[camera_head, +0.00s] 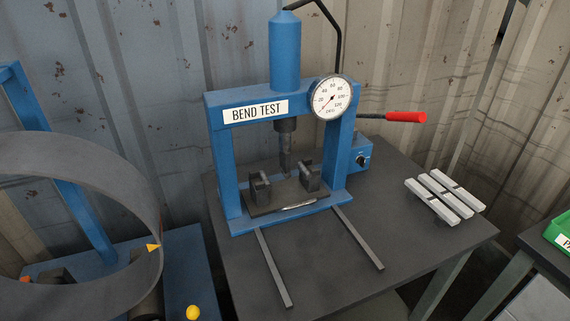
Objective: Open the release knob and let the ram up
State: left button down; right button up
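The blue bend-test press (224,160) stands on the dark table, with a dial gauge (332,98) at its upper right. The ram (286,155) hangs from the crossbeam, its tip between two dark supports (260,190). A light metal strip (297,206) lies at the front of the press bed. The release knob (361,160) is a small dark knob on the blue pump box right of the press; whether it is open or closed I cannot tell. A lever with a red handle (405,117) sticks out to the right above it. Neither gripper is in view.
Several pale metal bars (445,195) lie at the table's right. Two flat rails (273,268) run forward from the press. A large grey ring (150,210) and blue machine (185,265) stand at left. A green bin (560,232) is at the right edge. The table's (330,280) front middle is otherwise clear.

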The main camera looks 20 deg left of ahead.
aim_at(361, 160)
jog(key=k+l+u, duration=0.15)
jog(key=l+u, duration=0.2)
jog(key=k+l+u, duration=0.45)
jog(key=l+u, duration=0.25)
jog(key=j, duration=0.1)
